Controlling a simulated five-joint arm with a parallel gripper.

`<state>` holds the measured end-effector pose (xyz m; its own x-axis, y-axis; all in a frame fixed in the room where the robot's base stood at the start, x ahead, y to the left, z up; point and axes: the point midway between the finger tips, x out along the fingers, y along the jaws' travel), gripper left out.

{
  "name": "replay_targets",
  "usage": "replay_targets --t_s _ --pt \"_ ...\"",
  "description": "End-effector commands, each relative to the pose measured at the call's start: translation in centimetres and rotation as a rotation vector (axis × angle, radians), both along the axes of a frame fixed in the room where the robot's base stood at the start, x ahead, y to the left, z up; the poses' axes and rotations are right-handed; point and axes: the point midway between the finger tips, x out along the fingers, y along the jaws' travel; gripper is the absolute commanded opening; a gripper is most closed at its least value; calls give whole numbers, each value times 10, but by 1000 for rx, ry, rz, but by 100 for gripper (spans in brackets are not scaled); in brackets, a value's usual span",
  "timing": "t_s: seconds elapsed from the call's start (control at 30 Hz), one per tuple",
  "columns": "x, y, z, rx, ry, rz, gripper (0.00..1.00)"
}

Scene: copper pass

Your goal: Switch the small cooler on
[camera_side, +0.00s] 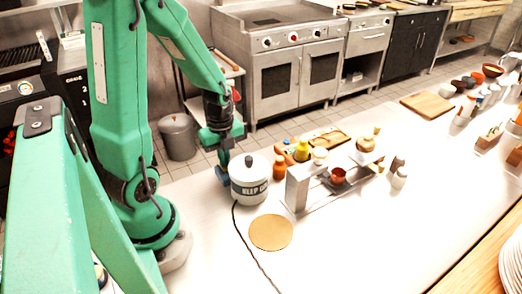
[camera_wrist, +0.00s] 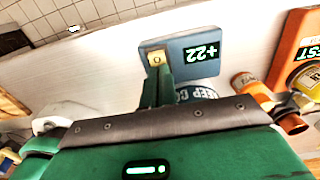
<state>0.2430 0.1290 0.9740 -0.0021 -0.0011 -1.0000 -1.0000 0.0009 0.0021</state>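The small cooler is a white round tub (camera_side: 249,182) with a grey lid and a dark band reading "KEEP CO…"; part of that band (camera_wrist: 207,92) shows in the wrist view. Close by it is a blue box (camera_wrist: 192,50) with a green "+22" display and a yellow switch (camera_wrist: 157,59) marked "0". My gripper (camera_side: 223,170) is low beside the tub's left side in the side view. In the wrist view its green fingers (camera_wrist: 161,76) appear together, tips at the yellow switch's lower edge. Contact cannot be told. Nothing is held.
Orange and yellow bottles (camera_side: 279,167) stand right of the tub, near a grey stand (camera_side: 297,187) with a copper cup (camera_side: 338,176). A tan disc (camera_side: 271,232) lies in front, beside a dark cable (camera_side: 243,245). The front counter is mostly clear.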

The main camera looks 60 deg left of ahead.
Motion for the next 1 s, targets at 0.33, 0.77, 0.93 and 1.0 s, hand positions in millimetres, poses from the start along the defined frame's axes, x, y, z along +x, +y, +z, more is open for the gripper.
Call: replay_targets --t_s 0.33,0.77,0.93,1.0 --pt "1 0 8 2 -3 0 0" --pt "1 -8 50 2 -5 -1 0" --pt "1 -11 72 2 -4 -1 0" --pt "1 -13 82 2 -5 -1 0"
